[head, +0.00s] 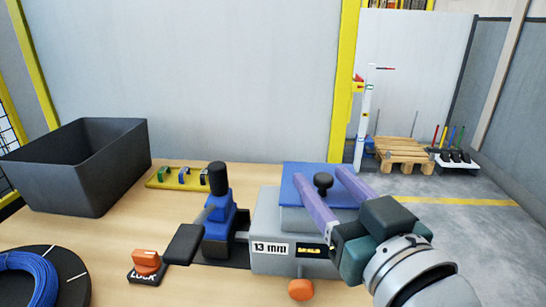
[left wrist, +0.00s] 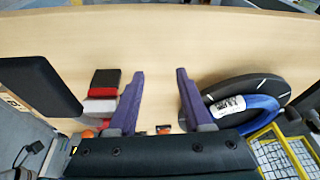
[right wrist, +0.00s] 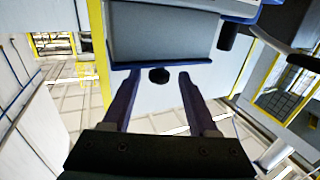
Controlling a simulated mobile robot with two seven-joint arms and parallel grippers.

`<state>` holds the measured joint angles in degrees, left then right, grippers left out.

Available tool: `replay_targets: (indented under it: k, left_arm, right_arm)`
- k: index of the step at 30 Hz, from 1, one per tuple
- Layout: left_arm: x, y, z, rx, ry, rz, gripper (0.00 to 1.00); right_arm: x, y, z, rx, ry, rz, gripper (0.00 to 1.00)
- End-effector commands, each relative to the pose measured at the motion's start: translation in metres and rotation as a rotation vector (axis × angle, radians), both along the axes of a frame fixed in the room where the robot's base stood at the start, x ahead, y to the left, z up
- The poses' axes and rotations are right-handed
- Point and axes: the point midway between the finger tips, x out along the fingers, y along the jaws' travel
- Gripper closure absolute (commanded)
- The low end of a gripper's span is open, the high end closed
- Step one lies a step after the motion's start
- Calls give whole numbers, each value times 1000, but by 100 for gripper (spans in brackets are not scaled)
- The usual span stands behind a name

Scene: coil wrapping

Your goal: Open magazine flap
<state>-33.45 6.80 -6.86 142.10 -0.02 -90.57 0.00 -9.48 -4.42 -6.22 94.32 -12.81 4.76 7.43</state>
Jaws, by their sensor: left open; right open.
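The magazine is a grey box (head: 268,233) with a "13 mm" label, on the wooden table. Its blue flap (head: 298,172) lies on top, apparently closed, with a black knob (head: 323,181) standing up from it. My right gripper (head: 320,176) is open, its two purple fingers on either side of the knob. In the right wrist view the knob (right wrist: 158,76) shows between the open fingertips, by the flap's blue edge (right wrist: 180,64); whether they touch it I cannot tell. My left gripper (left wrist: 160,74) is open and empty, seen only in the left wrist view.
A blue device with a black handle (head: 218,180) stands left of the magazine. An orange lock knob (head: 146,262), a dark bin (head: 110,175) and a blue wire coil (head: 38,275) are further left. An orange knob (head: 300,289) sits at the magazine's front.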

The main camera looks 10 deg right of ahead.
Motion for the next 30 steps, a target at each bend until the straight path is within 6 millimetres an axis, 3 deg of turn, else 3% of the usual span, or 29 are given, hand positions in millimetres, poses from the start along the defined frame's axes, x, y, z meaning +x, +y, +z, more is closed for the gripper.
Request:
replay_targets:
  k: [3, 9, 20, 30]
  left_arm:
    - [0, 1, -3, 2, -1, -1, 50]
    - [1, 1, -6, 5, -2, -4, 50]
    - [1, 1, -6, 5, -4, -4, 50]
    - [2, 0, -6, 0, -5, -1, 50]
  right_arm:
    - [21, 2, 0, 0, -3, 0, 40]
    - [41, 4, -1, 0, 0, -1, 40]
    - [46, 5, -1, 0, 2, 0, 42]
    - [45, 5, -1, 0, 2, 0, 80]
